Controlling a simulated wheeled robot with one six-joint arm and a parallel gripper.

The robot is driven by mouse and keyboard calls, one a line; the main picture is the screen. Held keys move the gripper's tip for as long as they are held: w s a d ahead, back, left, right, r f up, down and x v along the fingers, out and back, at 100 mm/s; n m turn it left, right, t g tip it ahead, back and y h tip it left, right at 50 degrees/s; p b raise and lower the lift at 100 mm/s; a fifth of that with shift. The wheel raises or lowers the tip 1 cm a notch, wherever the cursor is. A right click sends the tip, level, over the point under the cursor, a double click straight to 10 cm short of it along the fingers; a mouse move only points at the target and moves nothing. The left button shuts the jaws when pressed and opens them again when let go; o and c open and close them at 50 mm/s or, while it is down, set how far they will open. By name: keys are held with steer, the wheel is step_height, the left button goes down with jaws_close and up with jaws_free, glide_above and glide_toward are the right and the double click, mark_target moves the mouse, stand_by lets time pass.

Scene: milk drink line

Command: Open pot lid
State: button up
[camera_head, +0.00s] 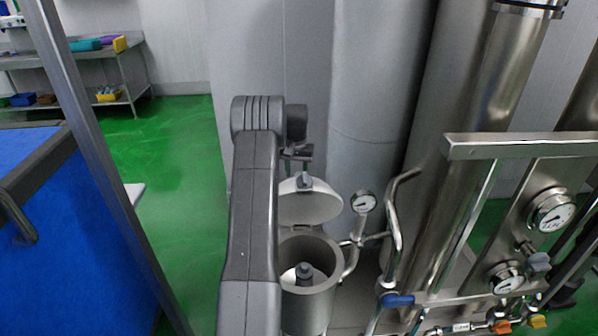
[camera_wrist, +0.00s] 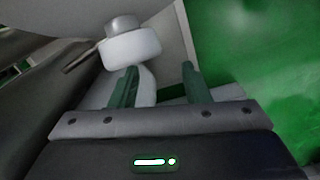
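The steel pot (camera_head: 318,305) stands low in the middle of the head view, partly hidden by my arm. Its mouth is uncovered, and a dark grey knobbed part shows inside. The pot lid (camera_head: 312,207) is tilted up at the back of the rim, with a small grey knob (camera_head: 304,181) on its upper side. My gripper (camera_head: 298,156) is just above this knob, partly hidden by my arm. In the wrist view my gripper's fingers (camera_wrist: 160,80) are apart. A pale rounded knob-like part (camera_wrist: 130,46) is beyond the left finger; I cannot tell if they touch.
A pressure gauge (camera_head: 364,202) and bent steel pipes (camera_head: 396,215) stand close right of the pot. A gauge panel (camera_head: 525,225) is farther right, and a tall steel column (camera_head: 470,130) rises behind. A blue-sided bin (camera_head: 60,240) is at left. Green floor (camera_head: 180,170) lies clear between.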

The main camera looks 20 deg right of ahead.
steer(key=o, duration=0.4)
steer(key=shift+d, duration=0.4)
steer(key=shift+s, duration=0.1)
steer(key=shift+r, duration=0.1)
steer(key=b, duration=0.2)
glide_toward(300, 173)
steer(key=w, duration=0.1)
steer(key=w+r, duration=0.1)
steer(key=w, duration=0.1)
steer(key=w+d, duration=0.1)
steer(key=shift+w+r, duration=0.25)
steer(key=shift+w, duration=0.1)
step_height(300, 173, down, 14)
steer(key=p, duration=0.2)
steer(key=s, duration=0.1)
steer(key=s+r, duration=0.2)
steer(key=s, duration=0.1)
steer(key=shift+a+r, duration=0.1)
steer(key=shift+a, duration=0.25)
steer(key=shift+s+a+r+b, duration=0.1)
steer(key=shift+s+r+b, duration=0.1)
steer(key=shift+s, duration=0.3)
steer(key=shift+s+a+r+b, duration=0.1)
steer(key=shift+s+b, duration=0.05)
steer(key=shift+s, duration=0.3)
